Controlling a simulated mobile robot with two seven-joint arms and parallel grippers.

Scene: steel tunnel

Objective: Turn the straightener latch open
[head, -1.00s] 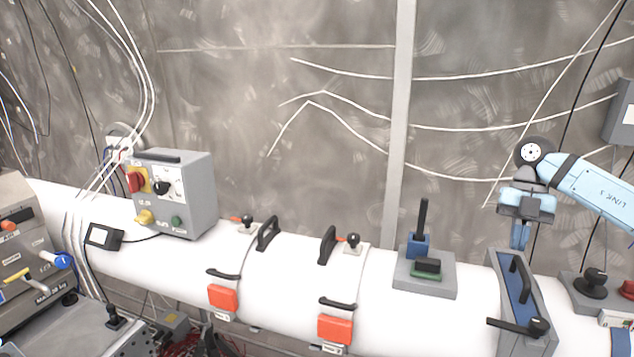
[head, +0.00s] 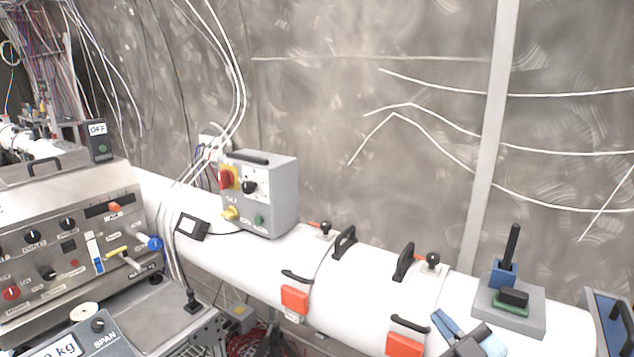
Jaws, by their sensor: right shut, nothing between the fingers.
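No label marks the straightener latch, so I cannot tell which fitting it is. A grey block with a blue face (head: 612,322) is cut off by the right edge of the head view. Left of it, an upright black lever (head: 510,246) stands on a blue mount on a grey plate (head: 532,314) on the white pipe. My right gripper (head: 440,318) is at the bottom edge, in front of the pipe and left of that plate. Its light blue fingers are shut and empty, pointing up and left. My left gripper is not in view.
The white pipe (head: 360,258) carries orange latches (head: 295,299), (head: 405,340) and black handles (head: 345,241). A grey control box (head: 270,205) with knobs stands on it further left. A steel control panel (head: 75,245) fills the left side. Cables hang along the wall.

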